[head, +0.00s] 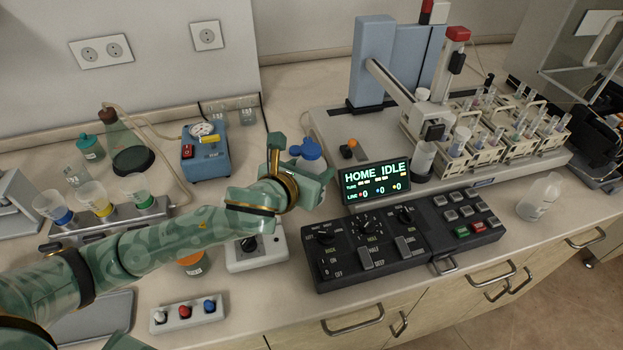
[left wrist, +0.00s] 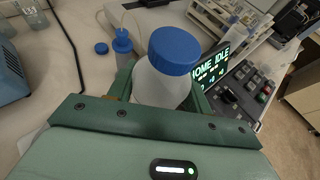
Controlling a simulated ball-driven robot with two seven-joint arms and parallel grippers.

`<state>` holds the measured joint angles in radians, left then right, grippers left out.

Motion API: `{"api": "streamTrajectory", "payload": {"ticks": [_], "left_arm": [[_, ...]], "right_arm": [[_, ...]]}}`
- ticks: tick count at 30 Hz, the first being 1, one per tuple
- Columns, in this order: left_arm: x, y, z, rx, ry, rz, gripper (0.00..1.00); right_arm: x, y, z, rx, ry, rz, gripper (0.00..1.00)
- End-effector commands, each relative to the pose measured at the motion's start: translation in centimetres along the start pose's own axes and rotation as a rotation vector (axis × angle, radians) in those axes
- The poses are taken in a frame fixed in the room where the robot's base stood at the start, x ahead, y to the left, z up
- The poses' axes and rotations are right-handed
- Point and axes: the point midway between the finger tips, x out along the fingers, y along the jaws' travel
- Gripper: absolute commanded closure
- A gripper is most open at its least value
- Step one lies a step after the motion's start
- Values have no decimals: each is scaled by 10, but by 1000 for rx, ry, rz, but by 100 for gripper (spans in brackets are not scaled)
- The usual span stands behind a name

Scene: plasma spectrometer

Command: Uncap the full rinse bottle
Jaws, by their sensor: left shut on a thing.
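A white bottle with a blue screw cap (left wrist: 174,50) fills the middle of the left wrist view. Its white body (left wrist: 158,86) stands between the fingers of my left gripper (left wrist: 155,98), which is shut on it. The cap is on the bottle. In the head view my left gripper (head: 303,182) is around the bottle's body, and the blue cap (head: 311,148) shows above it. The gripper hides the lower bottle, so I cannot tell whether it touches the bench. My right gripper is not in view.
The display (head: 375,183) and control panel (head: 375,245) are close on the right. The blue pump (head: 204,148) is on the left.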

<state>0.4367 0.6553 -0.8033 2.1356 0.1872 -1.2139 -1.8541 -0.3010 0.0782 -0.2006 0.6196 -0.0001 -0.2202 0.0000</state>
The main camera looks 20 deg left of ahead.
Motion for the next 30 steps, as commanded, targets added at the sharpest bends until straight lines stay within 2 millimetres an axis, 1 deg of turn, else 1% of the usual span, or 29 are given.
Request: {"api": "streamTrajectory", "payload": {"ticks": [1,3,6,9,12,20,21,23,24,25,30], "left_arm": [[-8,0,19,2,-7,1,84],[-14,0,34,1,-7,1,84],[-19,0,48,1,-5,1,84],[-23,0,56,0,-3,0,84],[-24,0,59,1,-2,1,84],[-24,0,59,0,-1,1,84],[-24,0,59,0,-1,1,61],[-24,0,59,0,-1,1,78],[-24,0,59,0,-1,1,89],[-24,0,59,0,-1,1,91],[-24,0,58,1,-1,0,91]], "right_arm": [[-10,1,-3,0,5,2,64],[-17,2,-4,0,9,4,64],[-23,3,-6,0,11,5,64],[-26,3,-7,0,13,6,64],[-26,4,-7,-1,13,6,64],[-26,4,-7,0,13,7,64],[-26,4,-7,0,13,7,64],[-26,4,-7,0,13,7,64],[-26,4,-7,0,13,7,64],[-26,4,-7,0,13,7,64],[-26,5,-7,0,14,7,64]]}}
